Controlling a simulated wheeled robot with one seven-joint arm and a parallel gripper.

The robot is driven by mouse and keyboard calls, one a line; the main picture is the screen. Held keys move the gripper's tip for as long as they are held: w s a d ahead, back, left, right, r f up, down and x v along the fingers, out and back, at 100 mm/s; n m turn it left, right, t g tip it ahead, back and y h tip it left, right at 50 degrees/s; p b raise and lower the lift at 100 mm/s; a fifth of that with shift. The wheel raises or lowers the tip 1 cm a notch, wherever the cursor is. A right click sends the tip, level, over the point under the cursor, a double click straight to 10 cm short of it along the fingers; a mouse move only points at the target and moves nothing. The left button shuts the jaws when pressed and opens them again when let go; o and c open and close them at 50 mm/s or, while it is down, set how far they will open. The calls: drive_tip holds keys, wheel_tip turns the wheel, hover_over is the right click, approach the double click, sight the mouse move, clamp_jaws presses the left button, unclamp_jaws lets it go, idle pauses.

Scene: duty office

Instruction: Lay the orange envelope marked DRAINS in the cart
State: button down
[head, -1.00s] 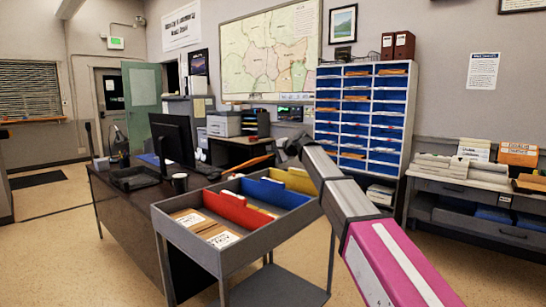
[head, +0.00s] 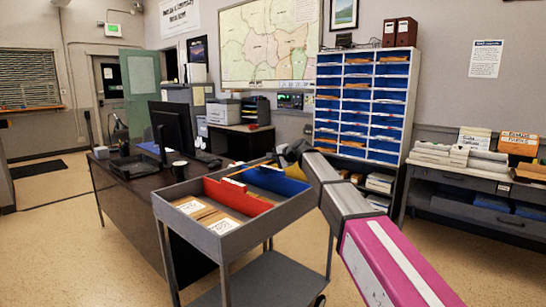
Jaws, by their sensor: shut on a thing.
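The grey cart (head: 222,247) stands in front of me, with a red divider (head: 238,197) and a blue divider (head: 278,180) in its top tray. Tan envelopes with white labels (head: 222,226) lie in its near-left compartment. My gripper (head: 274,158) is at the far end of the tray and is shut on an orange envelope (head: 246,167). The envelope shows nearly edge-on as a thin strip near the cart's far rim, and its marking cannot be read. I cannot tell whether it touches the cart. My arm hides the tray's far-right part.
Blue pigeonholes (head: 362,105) stand behind my arm. A side table (head: 470,187) with paper stacks is at right.

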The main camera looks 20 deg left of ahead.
wheel_tip(320, 180, down, 8)
drive_tip(key=shift+f, duration=0.2)
idle(0.6)
idle(0.4)
drive_tip(key=c, duration=1.2)
unclamp_jaws()
drive_tip(key=v, duration=1)
drive_tip(key=shift+s+d, duration=0.15)
drive_tip(key=shift+d, duration=0.2)
drive_tip(key=shift+r, duration=0.1)
